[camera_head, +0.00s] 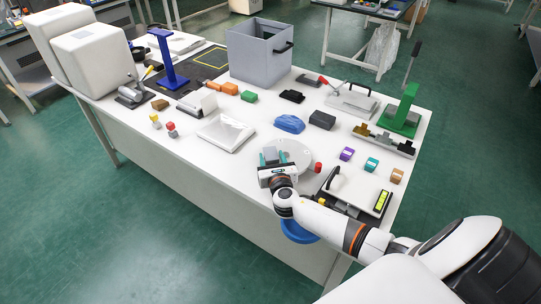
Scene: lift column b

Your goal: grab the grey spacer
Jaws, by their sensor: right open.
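My right gripper (272,158) reaches in from the lower right, over the front part of the white table. Its two teal fingertips are apart. A small grey block (270,153), which looks like the grey spacer, shows between or just beyond the fingertips. I cannot tell whether they touch it. The block is at the left part of a round white disc (297,152), partly hidden by the gripper. My left gripper is not in view.
A red knob (318,167) sits at the disc's right edge. A black-handled panel (361,194) is at right. A grey bin (254,55) stands at the back.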

